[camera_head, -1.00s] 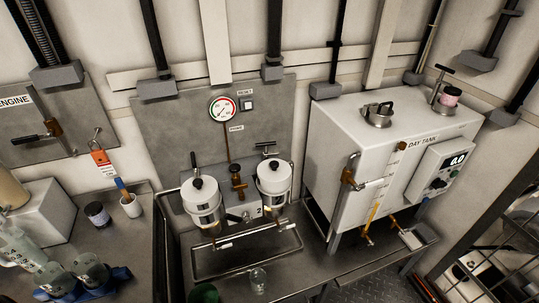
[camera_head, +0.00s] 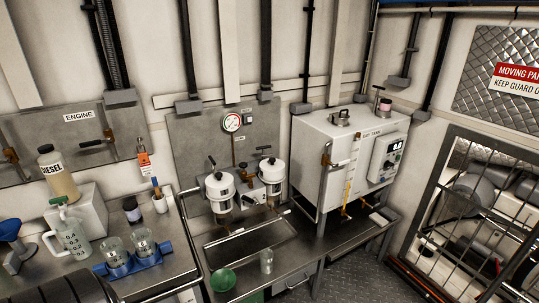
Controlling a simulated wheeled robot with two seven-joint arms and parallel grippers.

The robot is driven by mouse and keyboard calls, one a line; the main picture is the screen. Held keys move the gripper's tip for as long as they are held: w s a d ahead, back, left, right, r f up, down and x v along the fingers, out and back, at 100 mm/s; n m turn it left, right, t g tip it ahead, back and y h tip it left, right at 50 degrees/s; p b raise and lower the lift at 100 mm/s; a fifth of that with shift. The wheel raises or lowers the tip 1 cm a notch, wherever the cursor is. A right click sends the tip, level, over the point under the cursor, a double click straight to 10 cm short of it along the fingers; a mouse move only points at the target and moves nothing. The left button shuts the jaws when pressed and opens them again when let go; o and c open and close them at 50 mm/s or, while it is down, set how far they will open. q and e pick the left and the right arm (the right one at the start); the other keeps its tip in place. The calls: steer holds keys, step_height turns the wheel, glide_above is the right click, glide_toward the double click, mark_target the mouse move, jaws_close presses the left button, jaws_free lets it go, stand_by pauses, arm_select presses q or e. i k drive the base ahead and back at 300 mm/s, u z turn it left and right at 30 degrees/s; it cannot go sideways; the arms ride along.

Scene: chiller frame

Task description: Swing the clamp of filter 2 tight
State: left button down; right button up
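Two white filter canisters hang side by side on the grey wall panel (camera_head: 205,120). The left canister (camera_head: 219,190) has a dark lever standing up behind its lid. The right canister (camera_head: 272,170), by which a 2 showed in the earlier view, has a dark handle (camera_head: 264,148) lying roughly level above and behind its lid. Whether its clamp is tight or loose is too small to tell. A brass valve (camera_head: 245,176) sits between the canisters.
A drip tray (camera_head: 250,236) lies below the filters, with a green bowl (camera_head: 223,279) and a clear glass (camera_head: 267,260) in front. The day tank (camera_head: 335,150) stands close on the right. Jars in a blue holder (camera_head: 150,260) and a diesel bottle (camera_head: 58,175) crowd the left bench.

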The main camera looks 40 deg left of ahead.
mark_target(264, 148)
steer(key=z, duration=0.3)
steer(key=i, duration=2.25)
steer(key=u, duration=0.45)
